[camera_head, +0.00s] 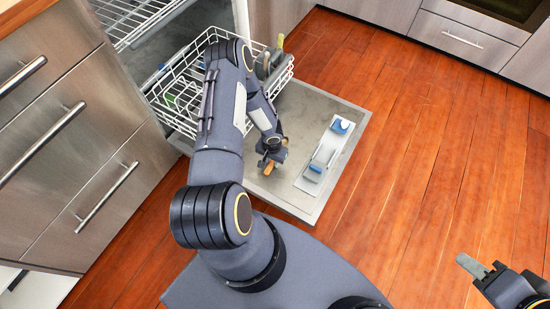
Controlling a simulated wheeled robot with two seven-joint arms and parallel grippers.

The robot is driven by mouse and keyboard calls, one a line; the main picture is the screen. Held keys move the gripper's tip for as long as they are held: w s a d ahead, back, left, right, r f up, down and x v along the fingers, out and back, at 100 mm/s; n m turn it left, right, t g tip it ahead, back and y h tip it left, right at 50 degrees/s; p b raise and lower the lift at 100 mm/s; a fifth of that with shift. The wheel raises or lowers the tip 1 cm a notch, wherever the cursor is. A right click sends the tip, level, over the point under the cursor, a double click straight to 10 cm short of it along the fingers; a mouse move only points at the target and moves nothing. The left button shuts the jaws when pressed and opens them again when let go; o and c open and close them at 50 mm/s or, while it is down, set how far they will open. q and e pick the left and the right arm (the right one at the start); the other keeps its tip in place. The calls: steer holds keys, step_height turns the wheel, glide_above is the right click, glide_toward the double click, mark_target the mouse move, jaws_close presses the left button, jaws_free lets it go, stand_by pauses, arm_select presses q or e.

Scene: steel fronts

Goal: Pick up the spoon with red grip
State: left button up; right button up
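I cannot make out a spoon with a red grip for certain in the head view. My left gripper (271,163) hangs over the open dishwasher door (308,112), pointing down. A small orange-brown piece (268,168) shows at its fingertips; I cannot tell whether it is held or what it is. Whether the fingers are open or shut is too small to see. My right gripper (472,266) is at the lower right over the wooden floor, away from the dishwasher, with only part of its fingers showing.
A white wire rack (165,97) is pulled out over the door, with a grey basket (266,62) holding upright items at its right end. A dispenser panel (325,155) is set in the door. Steel drawers (70,150) stand at left. The wooden floor (420,130) at right is clear.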

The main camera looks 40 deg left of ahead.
arm_select(q)
jaws_close()
